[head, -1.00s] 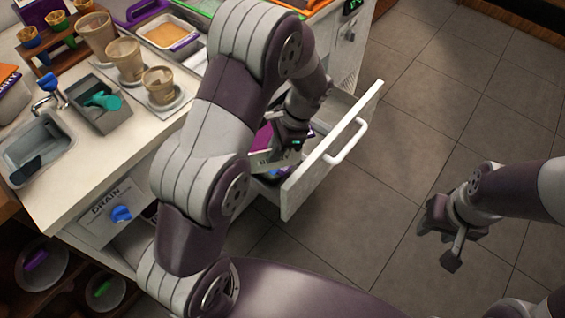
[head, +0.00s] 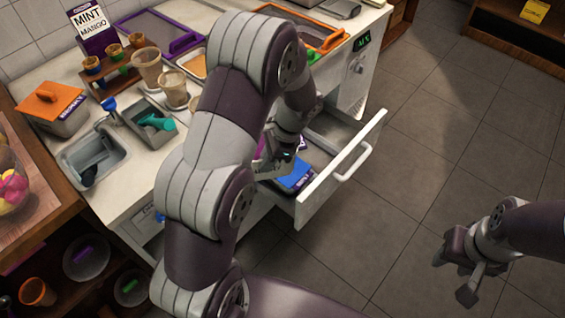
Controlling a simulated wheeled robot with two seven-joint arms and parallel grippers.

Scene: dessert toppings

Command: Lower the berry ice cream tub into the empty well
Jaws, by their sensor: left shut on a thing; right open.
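My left gripper (head: 280,158) is shut on a tub (head: 266,169), of which only a pale, lettered side shows below the fingers. My arm and hand hide the rest, so its lid and flavour cannot be read. The tub is over the near-left part of the open drawer (head: 341,171). I cannot tell whether it is above a well or partly inside one. A blue-lidded tub (head: 296,174) with a purple edge sits in the drawer just right of it. The empty well is not clearly visible. My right gripper (head: 455,278) is open and empty above the floor at right.
The drawer's white front with its handle (head: 352,163) stands out over the tiled floor. The counter behind holds an orange-lidded container (head: 53,108), a sink (head: 92,160), cups (head: 147,68) and a purple-rimmed tray (head: 160,32). Open floor (head: 420,130) lies right of the drawer.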

